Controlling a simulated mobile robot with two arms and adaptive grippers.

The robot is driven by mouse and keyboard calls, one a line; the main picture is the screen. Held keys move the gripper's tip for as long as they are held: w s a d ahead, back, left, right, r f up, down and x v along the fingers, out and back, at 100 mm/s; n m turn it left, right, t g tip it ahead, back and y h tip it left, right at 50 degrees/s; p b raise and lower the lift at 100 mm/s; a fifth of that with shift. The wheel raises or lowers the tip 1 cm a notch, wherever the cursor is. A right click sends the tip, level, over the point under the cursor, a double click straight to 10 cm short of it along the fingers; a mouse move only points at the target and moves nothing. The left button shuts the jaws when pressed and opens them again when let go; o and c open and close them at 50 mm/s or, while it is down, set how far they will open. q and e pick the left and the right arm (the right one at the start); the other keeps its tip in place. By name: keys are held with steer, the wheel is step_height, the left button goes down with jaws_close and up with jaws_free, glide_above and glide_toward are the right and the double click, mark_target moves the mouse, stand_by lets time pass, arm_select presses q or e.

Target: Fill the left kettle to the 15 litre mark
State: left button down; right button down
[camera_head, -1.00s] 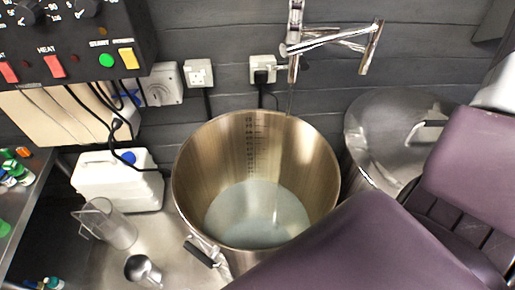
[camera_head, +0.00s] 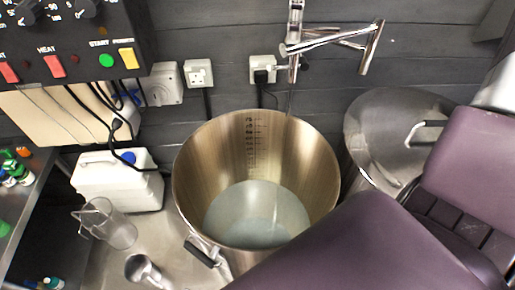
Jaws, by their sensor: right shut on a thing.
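The left kettle (camera_head: 185,170) is a tall open steel pot, upright on the steel bench, with a dark scale inside its back wall. Pale water (camera_head: 258,215) covers its bottom, with its edge below the lower marks; I cannot read the figures. A chrome tap (camera_head: 295,40) on the back wall stands above the kettle's rear rim. A thin dark line hangs under the tap, and no stream shows over the water. My purple right arm (camera_head: 350,245) crosses the lower right, overlapping the kettle's front right. Its fingers and what they hold cannot be made out. My left gripper is out of view.
A second steel vessel (camera_head: 375,130) with a handle stands close on the right. A white jerrycan (camera_head: 115,190), a clear jug (camera_head: 115,232) and a small metal cylinder (camera_head: 142,268) stand left of the kettle. A control box (camera_head: 75,45) hangs upper left. Shelves with small bottles edge the left.

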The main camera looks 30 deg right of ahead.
stand_by(0.3)
steer(key=n, duration=0.5)
steer(key=shift+n, duration=0.3)
steer(key=c, duration=1.7)
jaws_free()
steer(key=shift+o, duration=0.2)
steer(key=shift+r, duration=0.1)
step_height(320, 180, up, 12)
